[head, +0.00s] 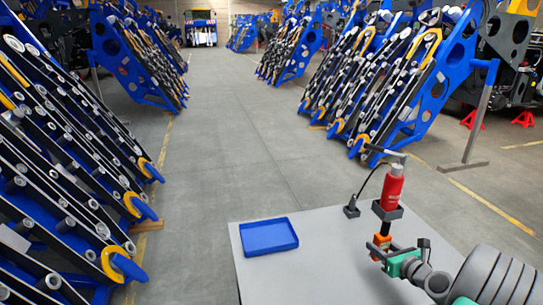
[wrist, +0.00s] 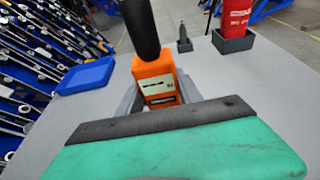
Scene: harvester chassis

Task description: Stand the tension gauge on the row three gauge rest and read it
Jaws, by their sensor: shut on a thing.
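The tension gauge, an orange block with a black upper part and a pale label, is between the fingers of my gripper in the wrist view (wrist: 155,84). It also shows as a small orange shape (head: 381,241) in the head view. My gripper (head: 379,251) is shut on it above the right part of the grey table; its grey fingers flank the gauge in the wrist view (wrist: 157,98). The gauge's lower end is hidden behind my gripper's body. I cannot make out which thing is the row three gauge rest. The label is too small to read.
The grey table (head: 300,265) carries a blue tray (head: 268,236), a small black holder (head: 351,209) and a red canister (head: 392,187) in a dark holder close behind my gripper. Blue harvester frames with rollers line both sides. The aisle between is clear.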

